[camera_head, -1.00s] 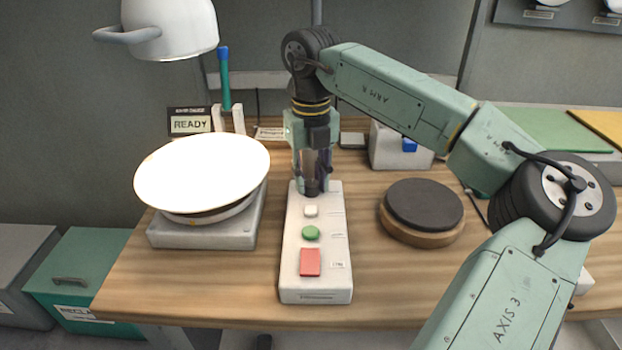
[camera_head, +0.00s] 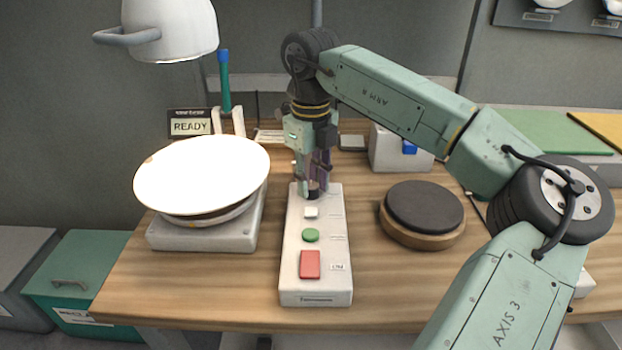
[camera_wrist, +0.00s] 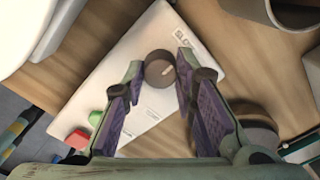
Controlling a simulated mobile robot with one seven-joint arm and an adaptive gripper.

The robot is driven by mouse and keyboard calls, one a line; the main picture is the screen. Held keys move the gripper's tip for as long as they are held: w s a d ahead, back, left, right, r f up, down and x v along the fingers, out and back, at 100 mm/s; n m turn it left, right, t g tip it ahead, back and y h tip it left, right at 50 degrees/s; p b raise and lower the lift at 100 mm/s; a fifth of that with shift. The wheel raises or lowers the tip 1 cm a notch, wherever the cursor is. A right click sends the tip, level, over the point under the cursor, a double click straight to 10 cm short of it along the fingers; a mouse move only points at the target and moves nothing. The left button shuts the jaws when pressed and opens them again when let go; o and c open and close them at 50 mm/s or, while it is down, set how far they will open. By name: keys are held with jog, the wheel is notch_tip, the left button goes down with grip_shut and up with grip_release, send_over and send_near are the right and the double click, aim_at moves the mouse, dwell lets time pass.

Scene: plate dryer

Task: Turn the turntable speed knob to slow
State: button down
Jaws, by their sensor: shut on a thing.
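The white control box (camera_head: 331,287) lies on the wooden bench, with a white button, a green button and a red square button along its top. The dark round speed knob (camera_head: 313,194) is at its far end, mostly hidden by my gripper (camera_head: 312,186). In the wrist view the knob (camera_wrist: 159,67) sits between the purple-padded fingertips of my gripper (camera_wrist: 160,72), which is shut on it. A small light mark shows on the knob top. A printed "SLOW" label (camera_wrist: 184,38) is on the box just beyond the knob.
A bright white plate (camera_head: 203,172) rests on a grey base (camera_head: 200,237) to the left. A dark-topped round turntable (camera_head: 424,206) stands to the right. A READY sign (camera_head: 190,127) is behind. A white lamp-like hood (camera_head: 170,28) hangs at upper left. The front bench is clear.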

aim_at(311, 185)
jog(key=c, duration=1.3)
grip_release()
jog(key=shift+r, duration=0.1)
notch_tip(311, 185, up, 12)
jog(key=shift+f, duration=0.1)
